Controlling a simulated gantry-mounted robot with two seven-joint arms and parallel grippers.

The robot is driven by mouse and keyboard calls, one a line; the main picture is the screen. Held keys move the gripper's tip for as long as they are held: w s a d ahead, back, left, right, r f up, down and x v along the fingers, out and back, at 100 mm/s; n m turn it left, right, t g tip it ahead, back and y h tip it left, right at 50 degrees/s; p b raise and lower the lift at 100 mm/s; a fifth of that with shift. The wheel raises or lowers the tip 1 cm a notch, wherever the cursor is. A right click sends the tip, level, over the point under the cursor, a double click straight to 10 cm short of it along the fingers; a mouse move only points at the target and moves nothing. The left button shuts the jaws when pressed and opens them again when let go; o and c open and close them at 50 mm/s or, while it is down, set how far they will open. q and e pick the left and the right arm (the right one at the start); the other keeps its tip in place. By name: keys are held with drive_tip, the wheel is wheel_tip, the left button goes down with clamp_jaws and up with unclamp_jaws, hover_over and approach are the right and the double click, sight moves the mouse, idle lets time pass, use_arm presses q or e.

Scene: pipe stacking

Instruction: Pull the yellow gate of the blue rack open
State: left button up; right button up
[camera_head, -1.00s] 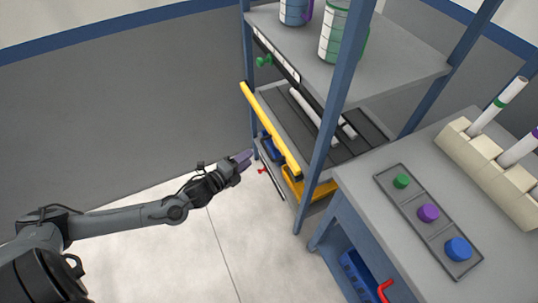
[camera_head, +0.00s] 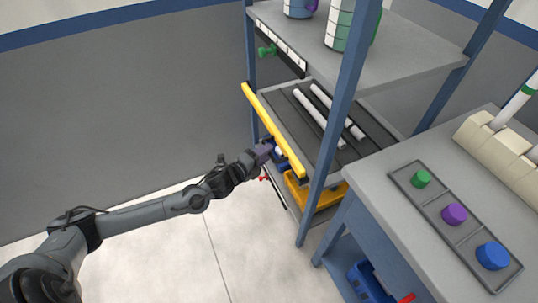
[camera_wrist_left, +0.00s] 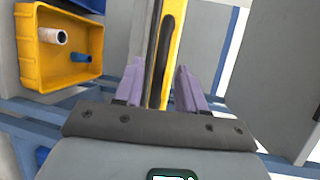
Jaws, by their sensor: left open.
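The yellow gate (camera_head: 272,128) is a long bar across the front of the blue rack's (camera_head: 345,95) middle shelf. It also shows in the left wrist view (camera_wrist_left: 174,45), running up between my finger pads, with a dark slot along it. My left gripper (camera_head: 268,148) is at the front of the gate, near its middle. In the left wrist view its two purple fingers (camera_wrist_left: 160,88) are spread, one on each side of the gate's edge, and I see a gap to the right finger. My right gripper does not show.
White pipes (camera_head: 320,118) lie on the grooved shelf behind the gate. A yellow bin (camera_head: 318,195) sits below; in the left wrist view the yellow bin (camera_wrist_left: 25,70) holds a white and a blue piece. A grey table with colored caps (camera_head: 455,214) stands at right.

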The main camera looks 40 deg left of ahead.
use_arm(q)
drive_tip(key=shift+w+d+f+b, duration=0.15)
drive_tip(key=shift+w+b, duration=0.1)
drive_tip(key=shift+w, duration=0.4)
drive_tip(key=shift+w+a+f+b, duration=0.1)
drive_tip(key=shift+w+b, duration=0.1)
drive_tip(key=shift+w, duration=0.4)
drive_tip(key=shift+c, duration=0.4)
clamp_jaws()
